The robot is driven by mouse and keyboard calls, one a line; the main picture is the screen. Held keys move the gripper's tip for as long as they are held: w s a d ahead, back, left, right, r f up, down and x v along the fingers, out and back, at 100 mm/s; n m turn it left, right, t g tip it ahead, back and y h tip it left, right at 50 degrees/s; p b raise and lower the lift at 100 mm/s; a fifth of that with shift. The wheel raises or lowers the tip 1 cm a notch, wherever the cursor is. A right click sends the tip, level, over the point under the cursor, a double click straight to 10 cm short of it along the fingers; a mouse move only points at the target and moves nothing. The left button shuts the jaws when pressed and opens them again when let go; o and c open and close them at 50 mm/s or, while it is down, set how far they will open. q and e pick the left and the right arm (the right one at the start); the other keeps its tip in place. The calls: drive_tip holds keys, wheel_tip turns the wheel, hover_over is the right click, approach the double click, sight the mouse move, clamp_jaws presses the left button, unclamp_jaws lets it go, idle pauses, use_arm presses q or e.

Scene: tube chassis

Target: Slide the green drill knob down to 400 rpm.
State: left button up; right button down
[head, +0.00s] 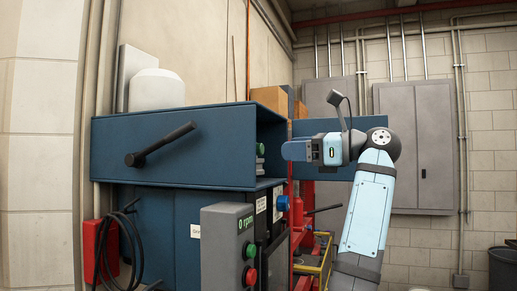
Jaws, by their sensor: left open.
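A grey control box (215,262) at the bottom centre shows "0 rpm" in green. A round green knob (250,250) sits on its side face, above a red one (251,276). Small green parts (260,149) also show inside the open end of the blue housing (175,150); I cannot tell which green part is the drill knob. My left gripper (290,151) is open, points left and is just right of that opening. I see it side-on, apart from the control box, and nothing shows in it. My right gripper is not in view.
A black lever (160,144) sticks out of the housing's front. A blue knob (283,203) is below my gripper. Red and yellow racks (315,262) stand behind. A black cable (125,250) hangs at lower left. Grey wall cabinets (420,145) are at the back.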

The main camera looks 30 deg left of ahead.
sight(263, 149)
use_arm(q)
drive_tip(key=p+x, duration=0.1)
drive_tip(key=x, duration=0.7)
drive_tip(key=shift+a, duration=0.3)
clamp_jaws()
wheel_tip(263, 149, down, 4)
drive_tip(key=b, duration=0.3)
drive_tip(key=shift+f, duration=0.35)
